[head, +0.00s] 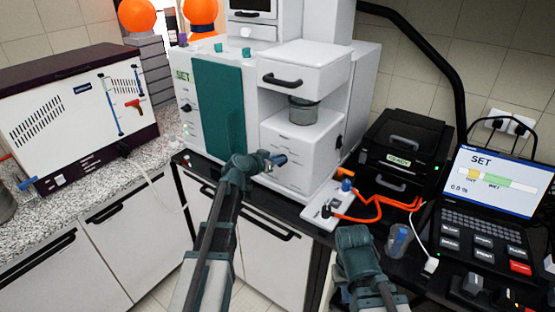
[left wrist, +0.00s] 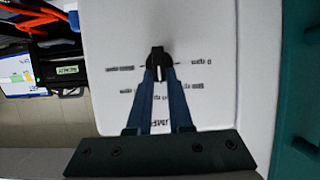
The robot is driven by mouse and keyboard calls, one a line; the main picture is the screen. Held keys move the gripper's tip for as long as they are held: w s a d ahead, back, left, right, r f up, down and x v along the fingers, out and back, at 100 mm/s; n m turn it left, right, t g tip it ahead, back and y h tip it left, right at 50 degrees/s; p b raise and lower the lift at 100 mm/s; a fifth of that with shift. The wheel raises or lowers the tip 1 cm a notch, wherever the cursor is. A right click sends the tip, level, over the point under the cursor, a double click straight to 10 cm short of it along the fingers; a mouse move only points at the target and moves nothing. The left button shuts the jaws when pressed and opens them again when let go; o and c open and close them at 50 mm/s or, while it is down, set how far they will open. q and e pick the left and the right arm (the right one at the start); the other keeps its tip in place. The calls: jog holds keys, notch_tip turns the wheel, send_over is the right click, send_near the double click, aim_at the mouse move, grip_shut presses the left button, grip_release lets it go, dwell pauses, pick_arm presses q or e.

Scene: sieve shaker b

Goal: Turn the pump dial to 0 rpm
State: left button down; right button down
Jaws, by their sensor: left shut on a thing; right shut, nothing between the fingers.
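The pump dial (left wrist: 158,56) is a small black knob on a white panel in the left wrist view. The blue fingers of my left gripper (left wrist: 159,74) are shut on it. Its white pointer line points down in that view, toward the fingers. The 0 rpm label (left wrist: 200,63) is right of the dial, and other rpm labels surround it. In the head view my left gripper (head: 278,160) is at the lower white block (head: 305,150), and its fingers hide the dial. My right gripper (head: 353,238) is shut and empty, away from the block.
A teal door (head: 217,108) stands left of the block. A laptop (head: 493,185) and black cases (head: 405,148) stand further right.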

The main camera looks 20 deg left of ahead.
pick_arm(q)
jog(key=shift+w, duration=0.1)
jog(key=shift+w+a+f+n+h+b, duration=0.1)
jog(key=shift+a+f+n+h+b, duration=0.3)
jog(key=shift+n+h+b, duration=1.25)
jog(key=shift+w+a+f+n+h+b, duration=0.25)
jog(key=shift+n+h+b, duration=0.65)
jog(key=shift+n+b, duration=1.45)
jog(key=shift+a+f+n+h+b, duration=0.45)
jog(key=shift+n+h+b, duration=0.85)
jog(key=shift+n, duration=1.4)
jog(key=shift+d+t, duration=0.1)
jog(key=shift+t, duration=0.2)
